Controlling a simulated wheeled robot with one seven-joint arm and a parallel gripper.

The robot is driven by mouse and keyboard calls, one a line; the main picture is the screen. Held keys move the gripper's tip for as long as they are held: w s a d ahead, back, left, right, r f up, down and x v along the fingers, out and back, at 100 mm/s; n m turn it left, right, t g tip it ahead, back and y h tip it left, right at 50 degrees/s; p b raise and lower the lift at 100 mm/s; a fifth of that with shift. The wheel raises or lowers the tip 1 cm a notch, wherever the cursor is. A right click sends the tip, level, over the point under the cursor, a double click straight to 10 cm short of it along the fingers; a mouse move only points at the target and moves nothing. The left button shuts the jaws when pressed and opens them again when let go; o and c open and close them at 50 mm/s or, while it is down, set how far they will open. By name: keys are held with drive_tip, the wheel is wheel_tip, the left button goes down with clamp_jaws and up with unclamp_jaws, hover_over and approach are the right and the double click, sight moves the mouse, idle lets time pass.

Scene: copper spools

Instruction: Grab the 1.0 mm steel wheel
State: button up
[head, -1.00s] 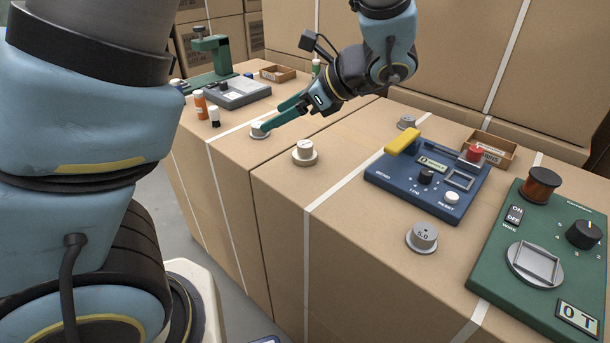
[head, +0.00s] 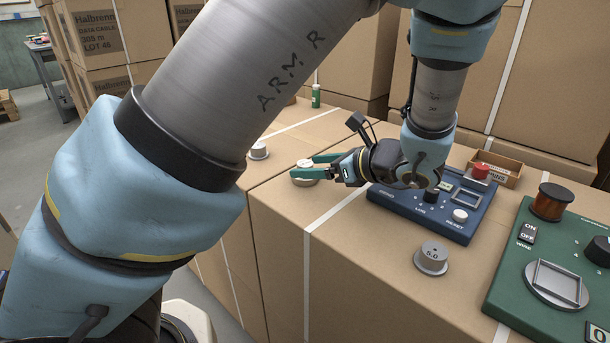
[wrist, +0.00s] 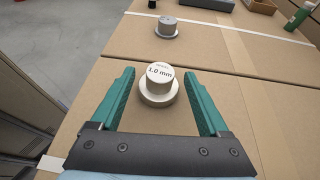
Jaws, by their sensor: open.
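The 1.0 mm steel wheel (wrist: 159,83) is a small pale metal piece with a knob on a wider flange, its top marked "1.0 mm" in the wrist view. It stands upright on the cardboard box top. In the head view the wheel (head: 306,172) sits between the green fingers. My gripper (wrist: 165,88) is open, with one finger on each side of the wheel and a gap on both sides in the wrist view. My gripper also shows in the head view (head: 312,168). Part of the wheel is hidden behind a finger there.
Another steel wheel (head: 258,151) stands farther left; a wheel marked 5.0 (head: 431,258) stands nearer the front. A blue device (head: 440,215) lies right of the gripper, under the wrist. A green device (head: 545,262) and a small cardboard tray (head: 497,168) are at the right.

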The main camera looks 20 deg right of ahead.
drive_tip(key=shift+x, duration=2.65)
drive_tip(key=shift+c, duration=0.2)
clamp_jaws()
